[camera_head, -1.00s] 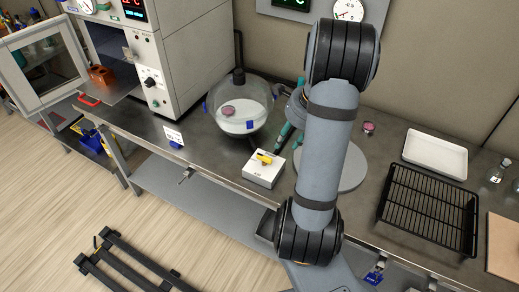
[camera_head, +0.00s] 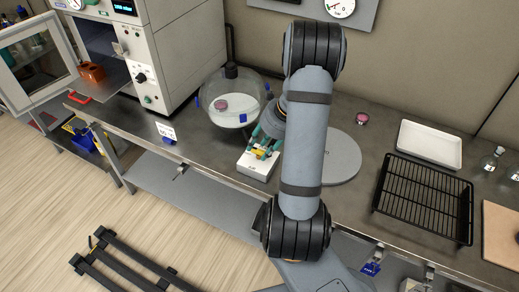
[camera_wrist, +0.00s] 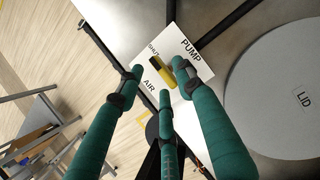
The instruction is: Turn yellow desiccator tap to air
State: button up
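The yellow tap (camera_wrist: 158,73) sits on a white box (camera_wrist: 190,72) lettered SHUT, PUMP and AIR. In the head view the tap (camera_head: 258,153) and box (camera_head: 254,168) are near the bench's front edge, partly covered by my gripper. My gripper (camera_head: 262,143) has green fingers pointing down at the box. In the wrist view my gripper (camera_wrist: 157,76) is open, with its fingertips spread around the yellow tap. I cannot tell whether any finger touches it. Which label the tap points to is unclear.
A glass desiccator (camera_head: 215,90) stands just behind the box on the left. A grey round lid (camera_head: 340,160) lies to the right, partly behind my arm. A black wire rack (camera_head: 425,200) and white tray (camera_head: 430,144) lie farther right. A small sign (camera_head: 166,133) stands left.

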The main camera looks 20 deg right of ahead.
jog(key=shift+w+a+f, duration=0.15)
jog(key=shift+a+f, duration=0.05)
jog(key=shift+f, duration=0.45)
jog(key=c, duration=0.3)
grip_shut()
